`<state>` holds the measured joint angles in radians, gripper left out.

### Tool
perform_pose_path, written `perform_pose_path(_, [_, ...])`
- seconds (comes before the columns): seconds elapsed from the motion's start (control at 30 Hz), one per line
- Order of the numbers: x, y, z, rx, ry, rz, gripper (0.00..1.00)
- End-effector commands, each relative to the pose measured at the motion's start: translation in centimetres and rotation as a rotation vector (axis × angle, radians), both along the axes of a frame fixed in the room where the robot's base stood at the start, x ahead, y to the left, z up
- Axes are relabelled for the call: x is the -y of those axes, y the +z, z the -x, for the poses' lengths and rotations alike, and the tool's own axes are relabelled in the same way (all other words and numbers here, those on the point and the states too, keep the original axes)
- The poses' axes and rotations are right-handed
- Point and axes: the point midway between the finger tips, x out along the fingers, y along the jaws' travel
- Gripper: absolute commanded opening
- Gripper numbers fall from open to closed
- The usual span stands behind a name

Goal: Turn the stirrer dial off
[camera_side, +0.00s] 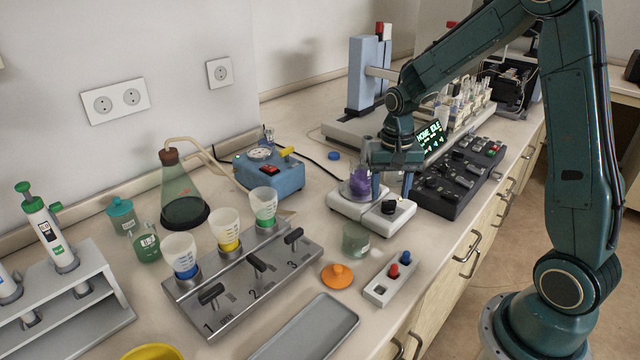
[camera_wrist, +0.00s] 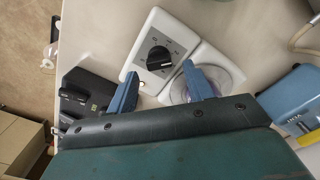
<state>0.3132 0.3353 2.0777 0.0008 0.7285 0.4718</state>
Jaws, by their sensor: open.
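The white stirrer (camera_side: 352,206) stands on the bench, with a black dial (camera_side: 389,207) at its front end. My gripper (camera_side: 392,190) is open above the stirrer. In the wrist view its two blue fingers (camera_wrist: 160,85) are apart, one on each side below the dial, and neither visibly grips it.
A black control panel (camera_side: 458,178) with a lit display stands close to the right of the stirrer. A blue pump box (camera_side: 268,172) is to the left.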

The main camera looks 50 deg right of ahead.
Motion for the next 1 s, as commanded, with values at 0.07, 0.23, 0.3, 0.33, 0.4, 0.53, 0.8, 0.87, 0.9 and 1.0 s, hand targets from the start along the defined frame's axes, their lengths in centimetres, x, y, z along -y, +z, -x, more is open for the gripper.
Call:
perform_pose_path(0.07, [0.0,-0.9,0.0,-0.002,0.000,-0.001,0.52])
perform_pose_path(0.23, [0.0,-1.8,0.0,-0.001,0.000,0.000,0.52])
perform_pose_path(0.3, [0.0,-1.9,0.0,-0.001,0.000,0.000,0.52])
perform_pose_path(0.33, [0.0,-1.9,0.0,-0.001,0.000,0.000,0.52])
perform_pose_path(0.4, [0.0,-2.0,0.0,0.000,0.000,0.000,0.52])
perform_pose_path(0.53, [0.0,-1.9,0.0,0.000,0.000,0.000,0.52])
perform_pose_path(0.8, [0.0,-1.9,0.0,0.000,0.000,0.000,0.07])
perform_pose_path(0.87, [0.0,-1.9,0.0,0.000,0.000,0.000,0.07])
perform_pose_path(0.9, [0.0,-1.9,0.0,0.000,0.001,0.000,0.07])
perform_pose_path(1.0, [0.0,-1.9,0.0,0.000,0.006,0.000,0.07])
